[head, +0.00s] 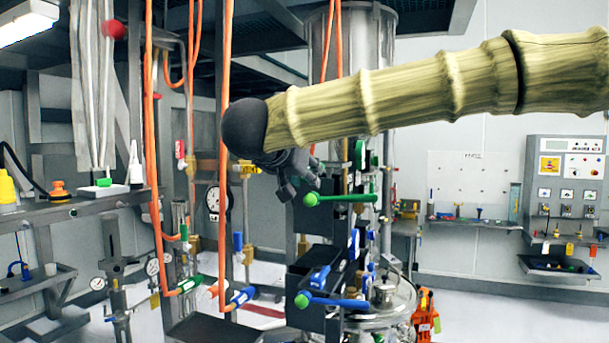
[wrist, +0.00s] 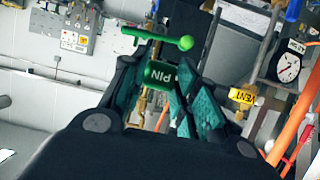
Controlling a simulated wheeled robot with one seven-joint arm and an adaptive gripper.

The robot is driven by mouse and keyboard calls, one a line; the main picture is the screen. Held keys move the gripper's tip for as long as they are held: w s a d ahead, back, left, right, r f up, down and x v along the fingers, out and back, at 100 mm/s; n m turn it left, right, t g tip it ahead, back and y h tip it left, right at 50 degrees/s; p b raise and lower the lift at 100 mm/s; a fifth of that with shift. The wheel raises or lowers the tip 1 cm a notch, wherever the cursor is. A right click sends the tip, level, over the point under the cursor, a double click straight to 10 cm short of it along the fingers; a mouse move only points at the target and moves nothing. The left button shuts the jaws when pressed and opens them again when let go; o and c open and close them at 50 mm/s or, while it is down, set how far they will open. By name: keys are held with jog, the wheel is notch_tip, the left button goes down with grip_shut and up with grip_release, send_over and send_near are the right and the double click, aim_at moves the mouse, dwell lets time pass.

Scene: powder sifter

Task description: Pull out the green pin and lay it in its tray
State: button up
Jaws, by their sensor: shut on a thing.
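My gripper (head: 300,180) is at the end of the pale ribbed arm, in the middle of the head view. In the wrist view its teal-padded fingers (wrist: 163,80) close on a green piece marked PIN (wrist: 160,73), which I take as the green pin. The fingers hide much of the pin, and I cannot tell whether its far end sits in a socket. A green bar with a ball end (wrist: 185,43) lies just beyond the fingers. It also shows below the gripper in the head view (head: 345,198). I cannot tell which tray belongs to the pin.
A blue bar with a ball end (head: 335,302) sits lower on the steel machine. Orange hoses (head: 226,110) hang left of the gripper. A shelf (head: 75,208) stands at the left; a wall bench (head: 470,222) is at the right. Open floor (head: 510,310) lies lower right.

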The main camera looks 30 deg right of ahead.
jog(key=shift+r, duration=2.55)
jog(key=shift+w, duration=0.1)
jog(key=w+d, duration=0.8)
jog(key=d, duration=0.2)
jog(key=shift+w, duration=0.2)
dwell(0.9)
jog(key=shift+f, duration=0.9)
